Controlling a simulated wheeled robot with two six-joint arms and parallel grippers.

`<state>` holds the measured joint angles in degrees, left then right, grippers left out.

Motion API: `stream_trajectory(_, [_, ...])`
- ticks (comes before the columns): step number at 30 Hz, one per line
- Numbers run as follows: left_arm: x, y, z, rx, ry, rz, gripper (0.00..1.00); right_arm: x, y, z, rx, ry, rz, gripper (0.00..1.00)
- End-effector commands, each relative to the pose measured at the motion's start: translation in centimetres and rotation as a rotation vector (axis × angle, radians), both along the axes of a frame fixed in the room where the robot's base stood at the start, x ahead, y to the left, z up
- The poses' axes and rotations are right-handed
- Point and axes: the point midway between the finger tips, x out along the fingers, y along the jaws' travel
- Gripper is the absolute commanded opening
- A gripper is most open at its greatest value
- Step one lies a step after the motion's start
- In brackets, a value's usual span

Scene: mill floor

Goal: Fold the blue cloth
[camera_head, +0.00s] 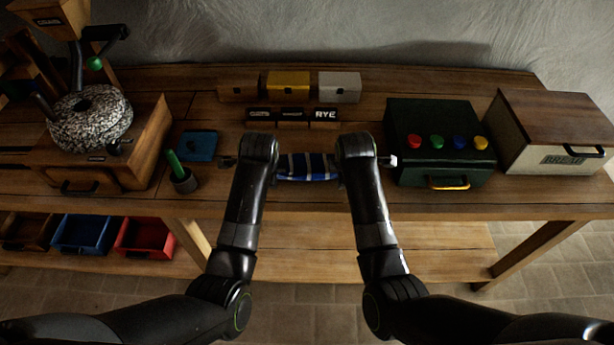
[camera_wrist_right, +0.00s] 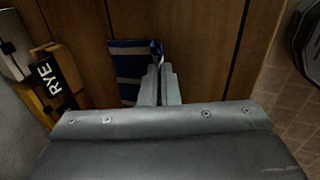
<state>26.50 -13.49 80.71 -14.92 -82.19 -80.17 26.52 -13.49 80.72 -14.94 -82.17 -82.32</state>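The blue cloth (camera_head: 307,168) with pale stripes lies on the wooden bench between my two grippers. My left gripper (camera_head: 275,172) is at its left end; its fingers are mostly hidden behind the wrist, so I cannot tell how they stand. My right gripper (camera_head: 341,173) is at the right end. In the right wrist view, the fingers (camera_wrist_right: 160,84) are close together on the right edge of the cloth (camera_wrist_right: 129,72), which rises slightly between them. The ends of the cloth are partly hidden by my arms in the head view.
Behind the cloth stand label blocks, one reading RYE (camera_head: 325,114), and small boxes (camera_head: 288,83). A dark green box with coloured knobs (camera_head: 440,165) is close on the right, beside a bread box (camera_head: 550,125).

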Motion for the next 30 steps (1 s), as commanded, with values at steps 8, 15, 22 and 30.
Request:
stream_trajectory(8, [-0.03, 0.02, -0.52, 0.000, -0.022, 0.000, 0.00, -0.04, 0.01, -0.54, 0.000, -0.022, 0.001, 0.00])
stream_trajectory(15, [-0.04, 0.01, -0.51, 0.000, -0.021, 0.000, 0.14, -0.05, 0.00, -0.53, 0.000, -0.020, 0.001, 0.14])
stream_trajectory(22, [-0.04, 0.00, -0.52, 0.000, -0.021, 0.000, 0.40, -0.06, 0.00, -0.53, -0.001, -0.020, 0.001, 0.40])
stream_trajectory(30, [-0.21, -0.01, 0.09, 0.000, -0.024, 0.000, 0.40, -0.23, 0.02, 0.07, 0.000, -0.023, 0.000, 0.40])
